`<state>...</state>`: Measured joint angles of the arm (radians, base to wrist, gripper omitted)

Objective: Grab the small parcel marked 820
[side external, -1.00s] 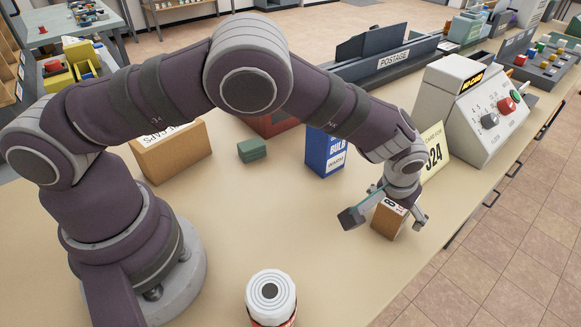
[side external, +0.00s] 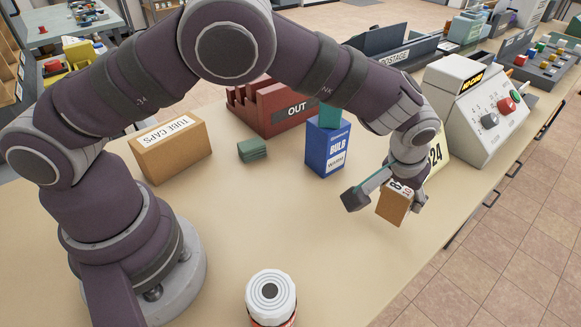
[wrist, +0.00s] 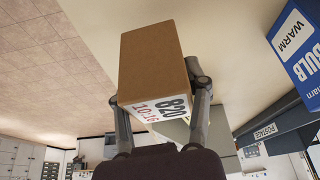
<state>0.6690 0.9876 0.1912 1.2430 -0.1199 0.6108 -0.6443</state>
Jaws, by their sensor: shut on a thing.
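The small brown parcel (side external: 393,205) is a cardboard box with a white label. The parcel is tilted and appears to be raised above the table.
A blue bulb box (side external: 327,148) stands left of my gripper. A yellow card marked 24 (side external: 437,156) and a grey control box (side external: 478,108) are behind it. A white-lidded can (side external: 271,295), green block (side external: 252,150), brown box (side external: 170,147) and red OUT rack (side external: 270,106) stand on the table.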

